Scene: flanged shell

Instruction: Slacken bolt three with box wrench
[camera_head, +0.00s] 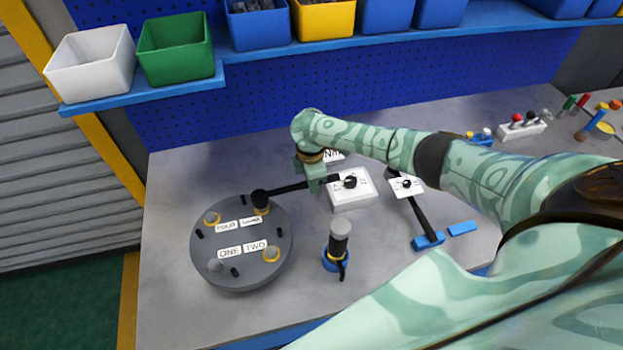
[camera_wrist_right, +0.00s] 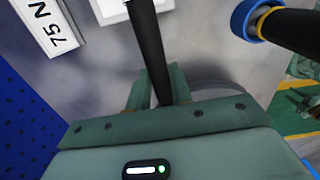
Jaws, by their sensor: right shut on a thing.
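A dark grey round flanged shell (camera_head: 240,265) lies at the left of the table, with label plates ONE, TWO, THREE and FOUR and bolts near its rim. The black box wrench (camera_head: 285,189) reaches across to the bolt beside the THREE label (camera_head: 251,221). Its ring end (camera_head: 260,198) appears over that bolt and hides its head; how far it is seated I cannot tell. My right gripper (camera_head: 318,184) is shut on the wrench handle, which also runs between the fingers in the right wrist view (camera_wrist_right: 153,55). My left gripper is not in view.
A white labelled block (camera_head: 345,197) lies under the wrench's far end. A black and blue tool (camera_head: 338,245) stands right of the shell. Another black tool with a blue end (camera_head: 420,220) lies farther right. Bins line the shelf (camera_head: 150,93) behind. The front left table is clear.

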